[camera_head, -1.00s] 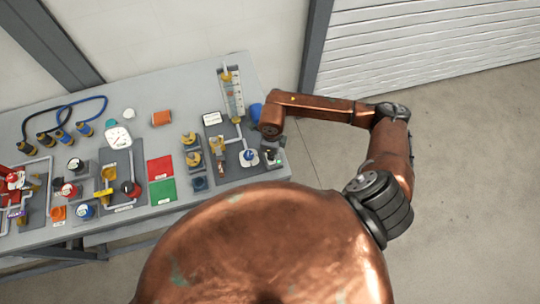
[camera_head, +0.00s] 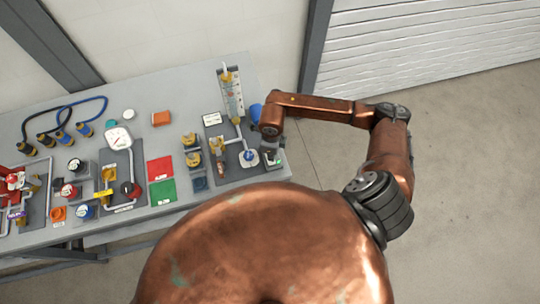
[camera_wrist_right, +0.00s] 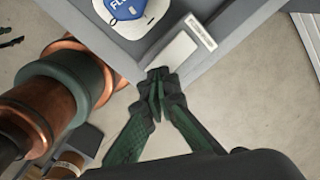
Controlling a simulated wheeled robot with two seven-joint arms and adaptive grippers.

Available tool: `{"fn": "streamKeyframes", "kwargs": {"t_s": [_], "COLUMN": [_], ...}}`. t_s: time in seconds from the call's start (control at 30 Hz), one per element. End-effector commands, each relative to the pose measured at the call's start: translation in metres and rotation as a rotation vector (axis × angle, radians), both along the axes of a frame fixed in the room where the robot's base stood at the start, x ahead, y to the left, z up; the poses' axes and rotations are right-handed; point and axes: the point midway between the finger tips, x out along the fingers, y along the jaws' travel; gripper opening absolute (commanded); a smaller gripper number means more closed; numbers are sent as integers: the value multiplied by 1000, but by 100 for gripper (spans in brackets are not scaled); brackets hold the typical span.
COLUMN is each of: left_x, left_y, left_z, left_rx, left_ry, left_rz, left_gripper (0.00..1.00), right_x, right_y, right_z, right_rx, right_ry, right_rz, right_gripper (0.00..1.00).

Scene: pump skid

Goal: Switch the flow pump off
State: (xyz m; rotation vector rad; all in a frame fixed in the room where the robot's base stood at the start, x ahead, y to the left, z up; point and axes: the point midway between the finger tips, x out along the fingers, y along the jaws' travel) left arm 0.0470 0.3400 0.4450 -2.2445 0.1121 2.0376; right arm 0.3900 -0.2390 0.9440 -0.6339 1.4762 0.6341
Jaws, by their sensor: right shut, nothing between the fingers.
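The flow pump (camera_head: 249,156) is a white body with a blue cap near the right end of the table. In the right wrist view its blue cap (camera_wrist_right: 125,8) shows part of a label, cut off by the top edge. Beside it is a small grey box with a pale plate (camera_wrist_right: 171,58) and a printed label; I cannot tell the switch's position. My right gripper (camera_wrist_right: 158,86) is shut and empty, its dark green fingertips at the near edge of that plate; contact is unclear. In the head view the right gripper (camera_head: 272,152) is just right of the pump. My left gripper is out of view.
A clear flow tube (camera_head: 232,94) stands upright behind the pump, with a blue cup (camera_head: 256,111) near it. Yellow-handled valves (camera_head: 190,141), red and green mats (camera_head: 160,168) and a gauge (camera_head: 118,138) lie left. Open floor is to the right.

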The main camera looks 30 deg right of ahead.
Motion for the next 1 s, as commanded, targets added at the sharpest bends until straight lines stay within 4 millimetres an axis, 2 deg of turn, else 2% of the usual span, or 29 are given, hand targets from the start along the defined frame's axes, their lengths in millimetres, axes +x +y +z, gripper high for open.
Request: {"fn": "streamKeyframes", "kwargs": {"t_s": [1.0], "left_x": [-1], "left_y": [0], "left_z": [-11], "left_rx": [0], "left_ry": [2], "left_rz": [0], "left_gripper": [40], "right_x": [0], "right_y": [0], "right_z": [-12], "right_rx": [0], "right_ry": [0], "right_rz": [0], "right_gripper": [0]}}
